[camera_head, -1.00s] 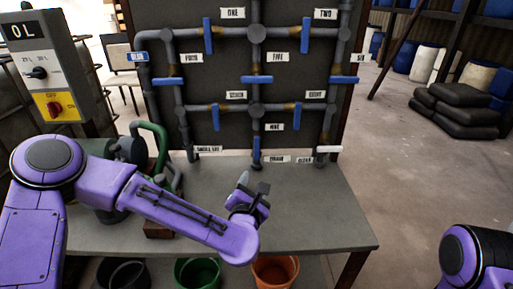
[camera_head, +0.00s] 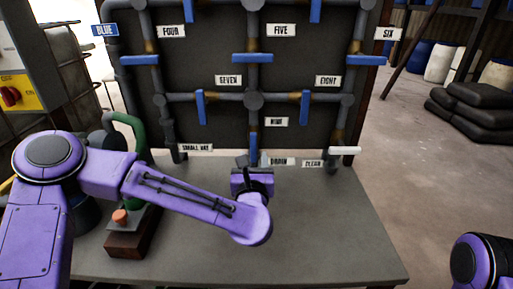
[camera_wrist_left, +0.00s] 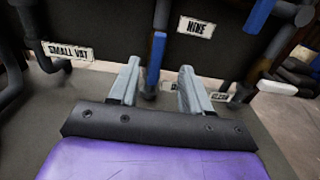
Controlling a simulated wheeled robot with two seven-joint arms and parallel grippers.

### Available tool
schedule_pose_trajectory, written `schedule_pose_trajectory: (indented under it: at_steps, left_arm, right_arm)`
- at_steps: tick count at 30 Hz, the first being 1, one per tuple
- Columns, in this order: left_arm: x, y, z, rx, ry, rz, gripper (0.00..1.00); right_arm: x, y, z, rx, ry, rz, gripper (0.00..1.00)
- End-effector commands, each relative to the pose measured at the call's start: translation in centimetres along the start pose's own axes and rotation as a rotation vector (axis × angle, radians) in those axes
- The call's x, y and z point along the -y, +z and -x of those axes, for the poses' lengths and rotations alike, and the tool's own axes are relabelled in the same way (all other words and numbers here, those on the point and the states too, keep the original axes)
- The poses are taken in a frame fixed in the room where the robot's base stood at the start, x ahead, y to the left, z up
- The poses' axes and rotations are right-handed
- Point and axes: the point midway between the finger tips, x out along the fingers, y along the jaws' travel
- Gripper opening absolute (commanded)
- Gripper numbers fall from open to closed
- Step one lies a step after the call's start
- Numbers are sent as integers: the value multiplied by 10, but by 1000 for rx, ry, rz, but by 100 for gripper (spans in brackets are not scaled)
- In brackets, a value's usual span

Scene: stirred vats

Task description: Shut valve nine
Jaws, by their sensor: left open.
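Valve nine has a blue handle (camera_head: 253,146) on a vertical pipe at the bottom middle of the pipe board, left of the NINE label (camera_head: 273,122). In the head view my left gripper partly hides its lower end. The handle (camera_wrist_left: 156,60) stands upright, along its pipe, in the left wrist view, with the NINE label (camera_wrist_left: 196,27) to its right. My left gripper (camera_head: 250,163) points at the board, just in front of and below the handle. Its fingers (camera_wrist_left: 155,82) are open, with the handle between their lines but apart from both. My right gripper is out of view.
Other blue handles, such as valve seven (camera_head: 200,107) and valve eight (camera_head: 305,108), sit above. A white handle (camera_head: 345,150) is at the right. A wooden block with an orange button (camera_head: 120,216) stands on the grey table (camera_head: 330,235), whose right side is clear.

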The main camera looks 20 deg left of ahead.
Motion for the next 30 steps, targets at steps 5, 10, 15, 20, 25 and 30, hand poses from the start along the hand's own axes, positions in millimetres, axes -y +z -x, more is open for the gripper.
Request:
schedule_pose_trajectory:
  at_steps: [5, 10, 15, 20, 25, 30]
  left_arm:
    - [-2, -7, -11, -1, 6, 0, 48]
    - [-4, -5, -47, -2, 9, 0, 48]
    - [-3, -6, -83, -2, 6, -1, 48]
    - [-2, -7, -102, -1, 3, -1, 48]
    - [-1, -7, -106, -1, 1, -1, 48]
    - [-1, -7, -106, -1, 1, -1, 35]
  right_arm:
    - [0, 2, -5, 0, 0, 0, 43]
    - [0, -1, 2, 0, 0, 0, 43]
    - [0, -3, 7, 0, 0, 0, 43]
    - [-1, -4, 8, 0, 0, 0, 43]
    - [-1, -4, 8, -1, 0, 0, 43]
    - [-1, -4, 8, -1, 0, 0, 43]
